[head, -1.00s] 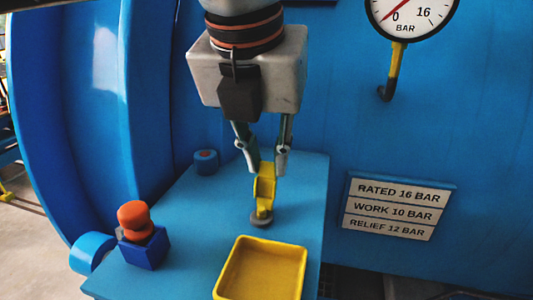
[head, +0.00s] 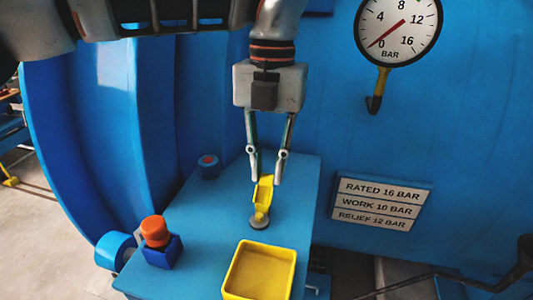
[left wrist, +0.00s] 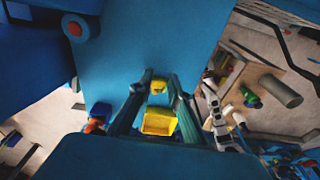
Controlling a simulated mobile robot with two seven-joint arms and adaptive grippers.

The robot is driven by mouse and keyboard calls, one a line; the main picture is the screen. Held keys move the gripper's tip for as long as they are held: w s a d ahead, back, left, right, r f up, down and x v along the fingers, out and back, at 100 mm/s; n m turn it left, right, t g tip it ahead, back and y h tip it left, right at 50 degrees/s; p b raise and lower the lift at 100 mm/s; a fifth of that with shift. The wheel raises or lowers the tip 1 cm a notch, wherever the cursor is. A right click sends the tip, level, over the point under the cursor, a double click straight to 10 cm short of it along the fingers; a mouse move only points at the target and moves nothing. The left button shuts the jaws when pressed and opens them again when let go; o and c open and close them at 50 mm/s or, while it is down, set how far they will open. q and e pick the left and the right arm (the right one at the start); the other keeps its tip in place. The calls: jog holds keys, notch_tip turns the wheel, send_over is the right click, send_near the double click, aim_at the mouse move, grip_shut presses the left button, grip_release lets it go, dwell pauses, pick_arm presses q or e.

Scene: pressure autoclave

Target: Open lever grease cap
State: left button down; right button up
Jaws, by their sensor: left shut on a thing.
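The yellow lever (head: 263,192) stands up, slightly tilted, from a small round grey cap (head: 258,224) on the blue shelf. My left gripper (head: 266,180) comes down from above and is shut on the lever's upper end, with one finger on each side. In the left wrist view the yellow lever (left wrist: 157,87) shows between the two dark fingers (left wrist: 158,80). The grey cap is not clear in that view. My right gripper is not in view.
A yellow tray (head: 260,271) sits at the shelf's front. An orange knob on a blue block (head: 161,252) stands at left, and a blue round fitting with a red top (head: 208,167) at the back. A gauge (head: 398,30) and rating plate (head: 381,203) are at right.

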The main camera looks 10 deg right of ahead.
pick_arm(q)
jog(key=shift+w+d+f+g, duration=0.15)
jog(key=shift+w+g, duration=0.1)
jog(key=shift+g, duration=0.25)
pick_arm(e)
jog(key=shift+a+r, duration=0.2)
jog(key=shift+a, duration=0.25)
pick_arm(q)
jog(key=c, duration=1.9)
grip_release()
jog(key=shift+f, duration=0.1)
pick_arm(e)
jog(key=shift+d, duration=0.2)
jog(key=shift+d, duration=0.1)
